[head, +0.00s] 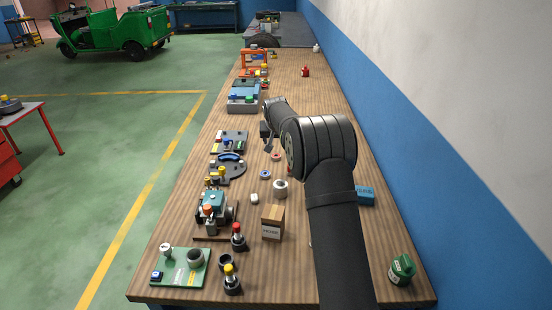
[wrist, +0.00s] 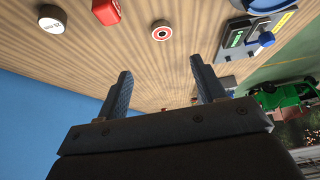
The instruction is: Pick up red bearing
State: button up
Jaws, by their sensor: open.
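The red bearing (wrist: 162,30) is a small red ring with a pale inner ring and a dark centre. It lies flat on the wooden bench in the wrist view, beyond my fingertips. In the head view the red bearing (head: 276,156) lies just left of my arm. My gripper (wrist: 162,82) is open and empty, its two dark fingers apart above the bench, with no contact with the bearing. In the head view my gripper (head: 267,132) is small and partly hidden by my wrist.
A ring with a bluish centre (head: 265,174) lies close by. A red block (wrist: 106,10) and a round grey-topped piece (wrist: 51,20) lie beside the bearing. A grey-and-blue fixture (wrist: 248,38) stands on its other side. A blue wall (head: 400,140) borders the bench.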

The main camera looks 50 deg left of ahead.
send_near(276, 157)
jog(key=x, duration=0.3)
jog(key=shift+w, duration=0.3)
jog(key=shift+a+x, duration=0.1)
jog(key=shift+x, duration=1.2)
jog(key=shift+a+x, duration=0.15)
jog(key=shift+x, duration=1.15)
jog(key=shift+s, duration=0.1)
jog(key=shift+r, duration=0.1)
jog(key=c, duration=1.2)
jog(key=shift+o, duration=0.2)
